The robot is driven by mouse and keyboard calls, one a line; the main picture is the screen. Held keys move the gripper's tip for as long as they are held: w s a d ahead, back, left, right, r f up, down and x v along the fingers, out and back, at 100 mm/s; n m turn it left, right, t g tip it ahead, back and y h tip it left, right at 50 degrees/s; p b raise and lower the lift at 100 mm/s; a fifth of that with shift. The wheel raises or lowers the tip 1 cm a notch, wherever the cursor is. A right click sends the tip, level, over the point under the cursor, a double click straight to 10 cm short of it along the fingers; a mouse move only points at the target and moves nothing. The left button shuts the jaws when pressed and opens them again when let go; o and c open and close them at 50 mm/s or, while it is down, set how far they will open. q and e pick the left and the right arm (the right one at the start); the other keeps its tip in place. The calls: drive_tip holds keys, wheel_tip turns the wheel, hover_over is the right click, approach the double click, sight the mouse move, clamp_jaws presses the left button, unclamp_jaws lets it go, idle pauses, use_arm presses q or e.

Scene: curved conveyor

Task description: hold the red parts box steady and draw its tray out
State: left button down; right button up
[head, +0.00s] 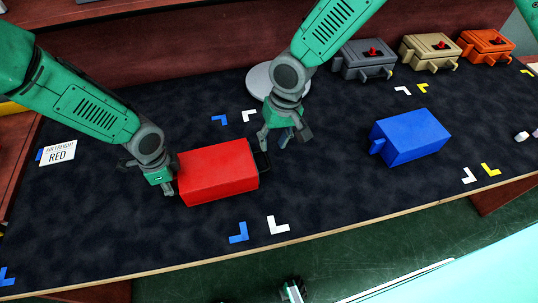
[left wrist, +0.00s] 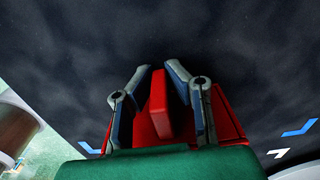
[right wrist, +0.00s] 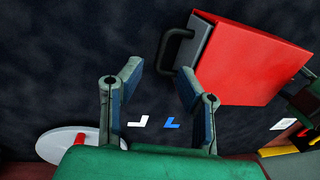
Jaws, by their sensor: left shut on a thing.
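The red parts box (head: 218,172) lies on the dark conveyor surface in the head view. My left gripper (head: 163,187) is at its left end. In the left wrist view my left gripper (left wrist: 158,75) has its fingers on both sides of an upright red tab (left wrist: 159,105) of the box. The tray's dark front with its handle (right wrist: 174,46) shows at the box's other end in the right wrist view. My right gripper (head: 285,136) is near that end, with its fingers apart and nothing between them in the right wrist view (right wrist: 158,82).
A blue box (head: 410,136) lies to the right. Grey (head: 364,62), tan (head: 430,53) and orange (head: 486,48) cases stand at the back right. A round grey disc (head: 262,82) is behind my right gripper. A label card reading RED (head: 58,152) is at left.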

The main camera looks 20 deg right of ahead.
drive_tip(key=f, duration=0.4)
drive_tip(key=shift+a+f, duration=0.3)
drive_tip(key=shift+f, duration=0.05)
drive_tip(key=shift+a+f, duration=0.3)
drive_tip(key=shift+f, duration=0.45)
drive_tip(key=shift+c, duration=0.5)
